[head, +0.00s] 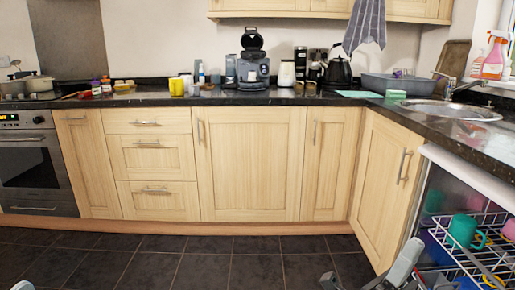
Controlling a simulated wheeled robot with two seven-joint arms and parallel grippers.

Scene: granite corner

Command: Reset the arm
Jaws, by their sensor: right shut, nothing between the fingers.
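My right gripper (330,281) shows at the bottom edge, right of the middle, low in front of the dark tiled floor. It is shut and holds nothing. My grey and white right arm runs up and to the right from it, beside the dishwasher. Part of the gripper is cut off by the picture's edge. Only a small pale piece at the bottom left corner may be my left arm; my left gripper does not show.
An open dishwasher rack (478,262) with a teal mug (466,232) stands close at the right. Wooden cabinets (248,165) and an oven (36,165) line the back. The dark counter (225,98) bears a coffee machine (253,68) and kettle (339,72). The floor (200,262) is clear.

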